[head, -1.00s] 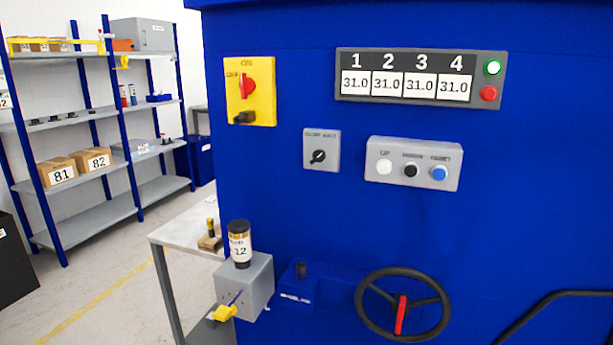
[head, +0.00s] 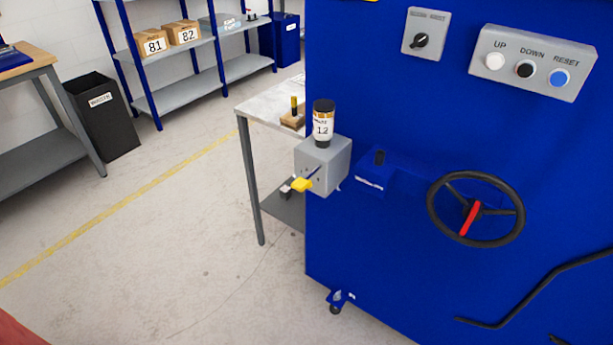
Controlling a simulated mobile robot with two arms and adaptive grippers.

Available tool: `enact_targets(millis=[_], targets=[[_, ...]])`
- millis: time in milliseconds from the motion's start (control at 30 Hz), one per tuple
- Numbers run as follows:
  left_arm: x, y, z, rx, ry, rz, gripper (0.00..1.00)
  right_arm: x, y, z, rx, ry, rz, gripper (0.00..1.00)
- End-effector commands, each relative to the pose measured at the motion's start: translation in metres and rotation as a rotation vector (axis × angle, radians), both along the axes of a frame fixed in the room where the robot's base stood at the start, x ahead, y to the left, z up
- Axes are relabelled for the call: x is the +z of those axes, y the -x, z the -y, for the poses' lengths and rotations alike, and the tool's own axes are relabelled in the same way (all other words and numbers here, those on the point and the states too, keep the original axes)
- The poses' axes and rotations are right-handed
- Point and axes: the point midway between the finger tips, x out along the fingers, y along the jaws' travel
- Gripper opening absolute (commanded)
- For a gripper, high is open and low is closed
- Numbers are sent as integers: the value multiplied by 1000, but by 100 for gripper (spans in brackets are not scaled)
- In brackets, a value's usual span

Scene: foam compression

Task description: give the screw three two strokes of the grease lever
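A grey grease unit (head: 321,165) is mounted at the left edge of the blue machine (head: 400,265). The grease lever, with a yellow handle (head: 301,185), sticks out from the front of the unit towards the lower left. No screw labelled three can be made out. Neither of my grippers is in view.
A black handwheel (head: 476,209) with a red handle and a bent black bar (head: 535,289) project from the machine. A grey table (head: 262,108) stands behind the unit. A black bin (head: 101,117) and shelves (head: 179,91) are further back.

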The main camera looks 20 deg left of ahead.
Motion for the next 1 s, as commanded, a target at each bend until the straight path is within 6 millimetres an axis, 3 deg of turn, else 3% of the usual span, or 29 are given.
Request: enact_targets(millis=[167,300,1000], targets=[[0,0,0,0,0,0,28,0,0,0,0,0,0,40],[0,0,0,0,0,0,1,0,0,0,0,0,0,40],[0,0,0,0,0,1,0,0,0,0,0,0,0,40]])
